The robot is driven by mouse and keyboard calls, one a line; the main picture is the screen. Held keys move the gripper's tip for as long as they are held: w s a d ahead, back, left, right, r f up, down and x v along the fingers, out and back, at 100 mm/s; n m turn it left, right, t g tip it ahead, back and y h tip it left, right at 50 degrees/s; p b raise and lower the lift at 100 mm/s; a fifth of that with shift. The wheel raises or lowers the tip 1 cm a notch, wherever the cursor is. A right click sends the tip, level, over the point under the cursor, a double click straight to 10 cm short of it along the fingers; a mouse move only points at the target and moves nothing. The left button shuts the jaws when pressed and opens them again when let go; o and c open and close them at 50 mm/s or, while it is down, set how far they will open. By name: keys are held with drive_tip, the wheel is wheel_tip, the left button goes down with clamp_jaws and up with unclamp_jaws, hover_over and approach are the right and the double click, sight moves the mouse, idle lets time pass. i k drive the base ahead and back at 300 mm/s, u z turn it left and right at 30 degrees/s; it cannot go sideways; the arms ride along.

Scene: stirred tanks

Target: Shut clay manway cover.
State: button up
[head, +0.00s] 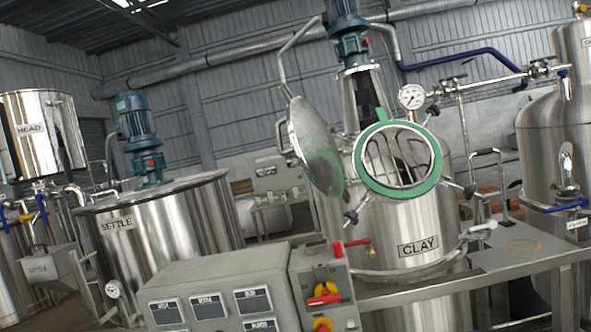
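The clay tank (385,235) is a steel vessel with a CLAY label, right of centre. Its round manway opening (398,160) has a green rim, with grating-like bars visible inside. The manway cover (313,145), a shiny steel disc, stands open, swung out to the left of the opening and seen at a slant. A bent metal bar (288,62) rises beside the cover's upper edge; I cannot tell if it is the cover's handle. Clamp bolts with dark knobs (350,217) stick out around the rim. My gripper is not in view.
A grey control panel (215,290) and a box with red and yellow switches (325,295) stand in front. A steel bench (510,255) runs right. The settle tank (160,230) is left. A pressure gauge (411,97) and pipes sit above the opening.

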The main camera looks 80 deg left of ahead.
sight(313, 146)
drive_tip(key=k, duration=0.75)
drive_tip(key=u, duration=1.5)
drive_tip(key=i, duration=1)
drive_tip(key=z, duration=0.05)
drive_tip(key=k, duration=0.5)
drive_tip(key=u, duration=0.5)
drive_tip(key=i, duration=0.6)
drive_tip(key=z, duration=0.05)
